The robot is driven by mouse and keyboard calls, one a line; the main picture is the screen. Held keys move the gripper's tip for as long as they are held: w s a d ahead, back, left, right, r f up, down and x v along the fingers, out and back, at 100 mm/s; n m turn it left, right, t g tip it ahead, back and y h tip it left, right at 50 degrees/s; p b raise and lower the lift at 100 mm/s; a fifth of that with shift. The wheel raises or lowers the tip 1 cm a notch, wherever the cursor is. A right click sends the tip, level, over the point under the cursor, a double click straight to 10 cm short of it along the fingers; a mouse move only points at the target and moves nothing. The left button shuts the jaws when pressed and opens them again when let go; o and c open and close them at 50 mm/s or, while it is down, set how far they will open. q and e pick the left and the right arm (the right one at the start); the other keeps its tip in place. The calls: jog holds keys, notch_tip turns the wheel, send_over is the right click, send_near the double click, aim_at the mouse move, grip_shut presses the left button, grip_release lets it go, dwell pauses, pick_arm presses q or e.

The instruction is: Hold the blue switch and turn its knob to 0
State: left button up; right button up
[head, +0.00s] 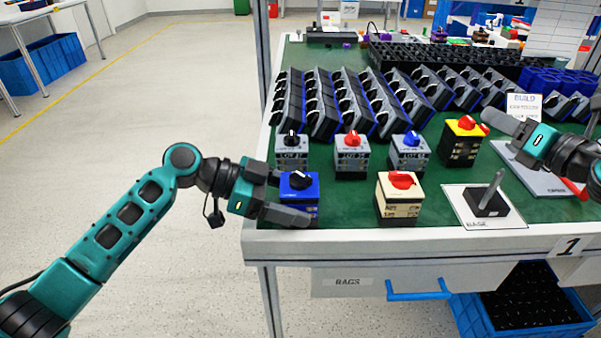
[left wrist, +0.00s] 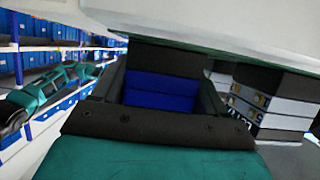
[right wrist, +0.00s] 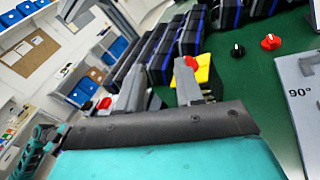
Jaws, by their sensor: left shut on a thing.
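The blue switch (head: 308,208) stands at the front left of the green table top, with a black knob (head: 300,181) on its top. Which mark the knob points to is too small to read. My left gripper (head: 288,199) comes in from the left and is shut on the body of the blue switch. In the left wrist view the blue body (left wrist: 160,92) fills the space between the dark fingers. My right gripper (head: 492,120) is at the right above the table, well away from the blue switch. In the right wrist view its fingers (right wrist: 160,85) are apart with nothing gripped.
A white switch (head: 399,207) with a red knob stands right of the blue one. Grey switches (head: 352,160) stand behind. A yellow switch (head: 461,150) is near my right gripper. A base plate (head: 505,216) with an upright lever lies at the front right.

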jog(key=a+n+g+y, duration=0.3)
jog(key=a+g+y, duration=0.2)
jog(key=a, duration=0.9)
notch_tip(320, 180, up, 2)
jog(key=n+g+h, duration=0.2)
jog(key=n+g, duration=0.4)
jog(key=g, duration=0.4)
send_over(301, 174)
jog(key=w+d, duration=0.3)
jog(key=shift+s+a+r, duration=0.1)
jog(key=shift+s+a, duration=0.05)
jog(key=shift+a, duration=0.05)
jog(key=h, duration=0.1)
jog(key=s+a+r+h, duration=0.1)
jog(key=h, duration=0.1)
jog(key=s+a+h, duration=0.1)
jog(key=shift+s+a+r+n+h, duration=0.15)
jog(key=shift+a+r+n+h, duration=0.15)
jog(key=shift+h, duration=0.1)
jog(key=h, duration=0.2)
jog(key=shift+s+d+r+t+h, duration=0.15)
jog(key=shift+s+r+t+h, duration=0.2)
jog(key=shift+t+h, duration=0.05)
jog(key=shift+f, duration=4.1)
jog(key=shift+c, duration=0.4)
grip_shut()
